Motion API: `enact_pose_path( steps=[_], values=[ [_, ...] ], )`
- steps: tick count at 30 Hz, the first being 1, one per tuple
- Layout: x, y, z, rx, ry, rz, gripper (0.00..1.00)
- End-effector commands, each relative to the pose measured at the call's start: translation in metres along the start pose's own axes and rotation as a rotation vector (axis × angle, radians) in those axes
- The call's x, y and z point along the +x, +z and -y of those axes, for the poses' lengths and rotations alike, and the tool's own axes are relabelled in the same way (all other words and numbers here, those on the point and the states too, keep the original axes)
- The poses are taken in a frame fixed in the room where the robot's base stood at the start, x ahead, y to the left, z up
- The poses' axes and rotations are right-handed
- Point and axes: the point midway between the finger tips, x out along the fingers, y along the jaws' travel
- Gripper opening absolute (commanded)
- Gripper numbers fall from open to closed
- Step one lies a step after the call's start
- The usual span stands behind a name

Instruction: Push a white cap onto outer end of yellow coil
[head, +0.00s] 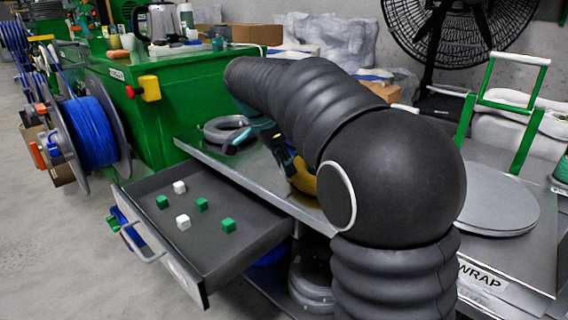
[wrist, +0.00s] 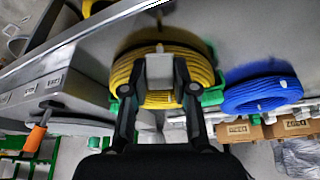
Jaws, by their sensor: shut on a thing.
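My gripper (wrist: 158,82) is shut on a white cap (wrist: 159,70), a small block held between the two fingertips. The yellow coil (wrist: 196,66) lies directly behind the cap in the wrist view, and the cap overlaps its near side. I cannot tell whether the cap touches the coil's outer end, which is hidden. In the head view the yellow coil (head: 303,180) shows only as a sliver beside my arm. Two more white caps, one farther (head: 179,187) and one nearer (head: 183,222), lie in the open drawer.
Several green caps (head: 162,202) share the drawer (head: 232,250), which juts out below the metal bench. A blue coil (wrist: 262,93) lies right of the yellow coil in the wrist view. A grey coil (head: 226,130) lies on the bench.

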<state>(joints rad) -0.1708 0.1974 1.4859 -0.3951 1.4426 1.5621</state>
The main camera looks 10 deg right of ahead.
Motion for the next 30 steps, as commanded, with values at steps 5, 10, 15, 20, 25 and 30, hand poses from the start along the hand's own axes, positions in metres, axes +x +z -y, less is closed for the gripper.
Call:
enact_pose_path(
  steps=[5, 10, 15, 20, 25, 30],
  values=[
    [0.0017, 0.0008, 0.0002, 0.000, 0.000, 0.000, 0.13],
    [0.0039, 0.0017, 0.0004, 0.000, 0.000, 0.000, 0.13],
    [0.0037, 0.0016, 0.0005, 0.000, 0.000, 0.000, 0.13],
    [0.0044, 0.0018, 0.0005, 0.000, 0.000, 0.000, 0.13],
    [0.0073, 0.0028, 0.0004, 0.000, 0.001, 0.000, 0.13],
    [0.0075, 0.0028, 0.0005, 0.000, 0.000, 0.000, 0.13]
  ],
)
